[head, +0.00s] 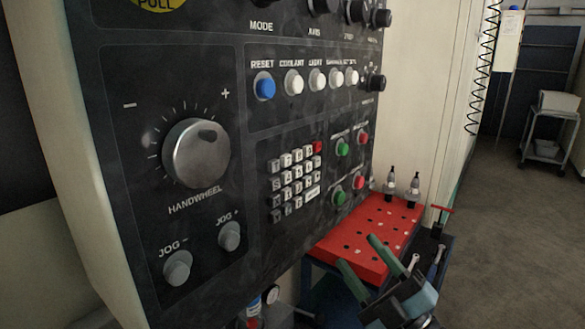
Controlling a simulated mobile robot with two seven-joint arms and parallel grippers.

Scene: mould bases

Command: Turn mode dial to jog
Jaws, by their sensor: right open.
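The dark control panel (255,130) fills the left and middle of the head view. Its MODE label (261,27) is near the top edge. The mode dial above that label is mostly cut off by the top of the frame, so its pointer setting cannot be read. My right gripper (358,252) is at the bottom right, below and to the right of the panel's buttons. Its two green fingers are apart with nothing between them, well away from the dial. My left gripper is not in view.
A large handwheel (196,153) and JOG knobs (178,268) stick out of the panel at left. Other black knobs (320,5) line the top. A red perforated bench top (370,238) with tool holders lies behind my right gripper. Open floor (500,230) extends to the right.

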